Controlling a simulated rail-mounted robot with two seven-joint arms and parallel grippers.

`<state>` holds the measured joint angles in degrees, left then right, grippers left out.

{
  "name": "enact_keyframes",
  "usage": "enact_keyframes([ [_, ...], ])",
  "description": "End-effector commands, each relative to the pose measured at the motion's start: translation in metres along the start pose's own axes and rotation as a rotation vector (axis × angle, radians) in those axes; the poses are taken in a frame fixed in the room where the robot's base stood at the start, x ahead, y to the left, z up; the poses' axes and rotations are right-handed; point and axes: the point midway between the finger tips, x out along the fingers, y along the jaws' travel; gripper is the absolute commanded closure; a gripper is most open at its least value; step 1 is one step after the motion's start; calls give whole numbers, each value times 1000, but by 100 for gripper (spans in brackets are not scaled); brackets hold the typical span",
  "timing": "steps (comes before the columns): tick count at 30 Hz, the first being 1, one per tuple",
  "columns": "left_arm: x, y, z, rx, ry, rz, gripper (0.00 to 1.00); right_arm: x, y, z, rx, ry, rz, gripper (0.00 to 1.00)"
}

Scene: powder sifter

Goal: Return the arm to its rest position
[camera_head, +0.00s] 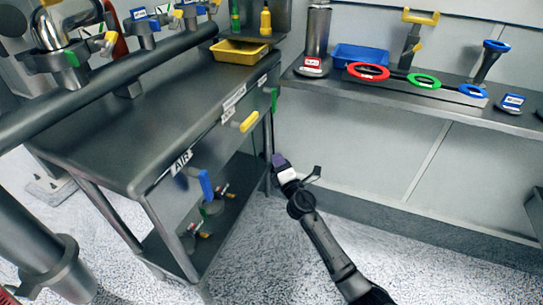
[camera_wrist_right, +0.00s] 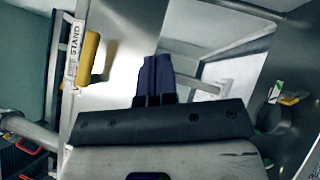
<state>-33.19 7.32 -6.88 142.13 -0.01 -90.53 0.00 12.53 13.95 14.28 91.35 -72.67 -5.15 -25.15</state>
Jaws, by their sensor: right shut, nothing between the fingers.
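My right arm (camera_head: 322,245) reaches up from the lower right in the head view. The shut fingers also show in the right wrist view (camera_wrist_right: 155,76). There, a yellow handle (camera_wrist_right: 89,58) hangs beside a "STAND" label, to the left of the fingers and apart from them. My left gripper does not show.
The steel table (camera_head: 120,150) has yellow (camera_head: 249,122) and blue (camera_head: 206,186) handles on its front. A yellow tray (camera_head: 240,52) stands on it. The right counter (camera_head: 420,98) holds a blue tray (camera_head: 360,57) and red, green and blue rings. The floor (camera_head: 400,265) around my arm is clear.

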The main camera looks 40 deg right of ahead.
Motion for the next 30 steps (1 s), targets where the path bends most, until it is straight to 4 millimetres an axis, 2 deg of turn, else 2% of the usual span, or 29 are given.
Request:
enact_keyframes([
  [25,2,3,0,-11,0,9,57,-4,-4,2,24,-3,-2,100],
  [30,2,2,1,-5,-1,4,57,-7,-18,29,157,-179,-80,100],
])
